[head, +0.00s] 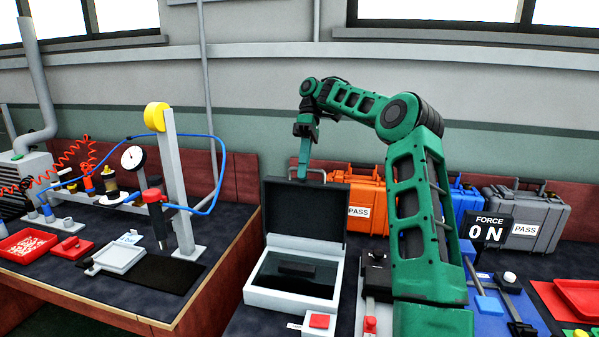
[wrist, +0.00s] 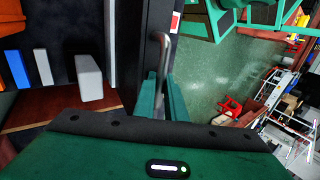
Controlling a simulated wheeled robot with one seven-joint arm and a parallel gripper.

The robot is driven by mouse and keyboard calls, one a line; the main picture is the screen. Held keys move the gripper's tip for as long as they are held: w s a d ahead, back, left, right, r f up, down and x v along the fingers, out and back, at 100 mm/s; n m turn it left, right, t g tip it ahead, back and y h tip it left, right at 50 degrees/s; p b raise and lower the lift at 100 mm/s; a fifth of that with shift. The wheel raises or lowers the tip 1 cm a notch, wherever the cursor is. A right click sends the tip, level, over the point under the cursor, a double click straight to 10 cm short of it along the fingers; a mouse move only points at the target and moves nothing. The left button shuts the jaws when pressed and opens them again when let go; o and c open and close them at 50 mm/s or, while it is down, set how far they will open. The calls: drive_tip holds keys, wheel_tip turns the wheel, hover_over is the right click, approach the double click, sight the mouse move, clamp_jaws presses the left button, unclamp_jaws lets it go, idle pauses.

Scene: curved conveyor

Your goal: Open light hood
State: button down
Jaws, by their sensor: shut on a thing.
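The light hood (head: 292,299) is a white box on the bench, with a dark inside and a small dark bar in it. Its lid (head: 330,209) stands raised, about upright, with its black inner face showing. A grey bar handle (wrist: 164,48) is on the lid. My gripper (head: 304,172) reaches down from above to the lid's top edge. In the wrist view its green fingers (wrist: 165,92) are shut on the handle. The fingertips' exact contact is partly hidden.
Orange (head: 362,188) and grey (head: 532,215) cases marked PASS stand behind to the right. A red button (head: 320,320) is in front of the hood. A force display (head: 488,229) reads 0 N. A bench with a gauge (head: 132,157) and a grey post (head: 178,185) is at left.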

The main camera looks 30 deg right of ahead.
drive_tip(key=c, duration=1.8)
unclamp_jaws()
drive_tip(key=shift+w+a+r, duration=0.1)
drive_tip(key=shift+a, duration=0.15)
drive_tip(key=shift+d, duration=0.15)
drive_tip(key=shift+s+r, duration=0.5)
drive_tip(key=shift+s, duration=0.3)
drive_tip(key=shift+w, duration=0.15)
drive_tip(key=shift+r, duration=0.1)
